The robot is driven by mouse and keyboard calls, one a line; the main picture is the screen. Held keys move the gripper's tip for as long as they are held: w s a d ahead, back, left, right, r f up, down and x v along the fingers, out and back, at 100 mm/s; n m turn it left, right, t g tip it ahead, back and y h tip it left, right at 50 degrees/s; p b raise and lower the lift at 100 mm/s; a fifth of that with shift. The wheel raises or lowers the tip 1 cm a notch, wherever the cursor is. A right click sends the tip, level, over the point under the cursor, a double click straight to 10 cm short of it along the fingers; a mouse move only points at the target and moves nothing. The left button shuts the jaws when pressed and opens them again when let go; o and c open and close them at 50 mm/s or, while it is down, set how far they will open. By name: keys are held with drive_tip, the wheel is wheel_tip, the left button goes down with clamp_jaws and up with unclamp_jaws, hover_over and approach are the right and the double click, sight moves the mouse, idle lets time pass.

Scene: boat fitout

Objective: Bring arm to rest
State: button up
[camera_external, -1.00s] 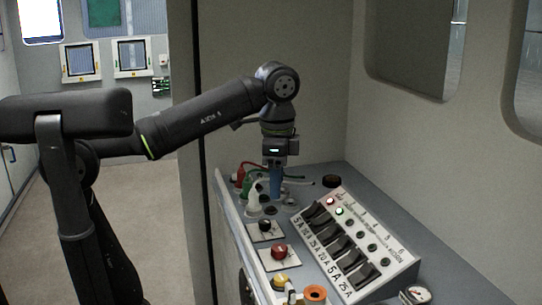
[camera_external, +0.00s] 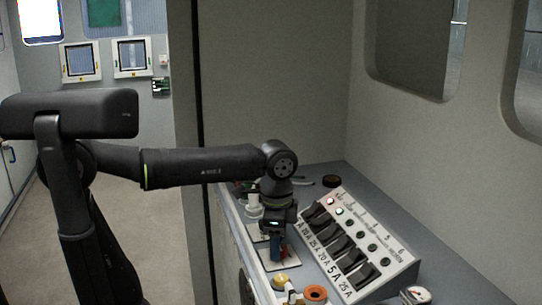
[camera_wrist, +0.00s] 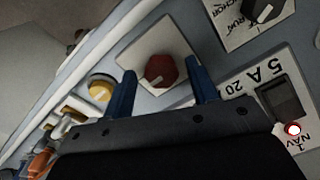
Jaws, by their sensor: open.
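My gripper (camera_external: 277,246) is low over the near part of the grey console, at the red knob on its white plate. In the wrist view the blue fingertips (camera_wrist: 165,92) are spread apart, one on each side of the red knob (camera_wrist: 166,71). The gripper is open and I cannot tell whether a finger touches the knob. In the external view the gripper hides most of the red knob. My arm is stretched out level from the left.
The switch panel (camera_external: 383,236) with black rockers and lit red and green lamps stands just right of my gripper. A yellow knob (camera_external: 281,281) and an orange ring (camera_external: 315,293) are nearer the front. The wall rises behind the console (camera_external: 440,275).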

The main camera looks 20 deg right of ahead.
drive_tip(key=shift+f, duration=0.4)
drive_tip(key=shift+r, duration=0.1)
wheel_tip(320, 180, up, 17)
wheel_tip(320, 180, down, 18)
drive_tip(key=shift+r, duration=0.2)
drive_tip(key=shift+r+n, duration=0.25)
drive_tip(key=shift+n, duration=0.45)
drive_tip(key=n, duration=0.7)
drive_tip(key=shift+s, duration=0.2)
drive_tip(key=n, duration=0.4)
drive_tip(key=shift+s+d+n, duration=0.1)
drive_tip(key=shift+d+n, duration=0.05)
drive_tip(key=shift+n, duration=0.15)
drive_tip(key=n, duration=0.4)
drive_tip(key=shift+d+y, duration=0.1)
drive_tip(key=shift+y, duration=0.2)
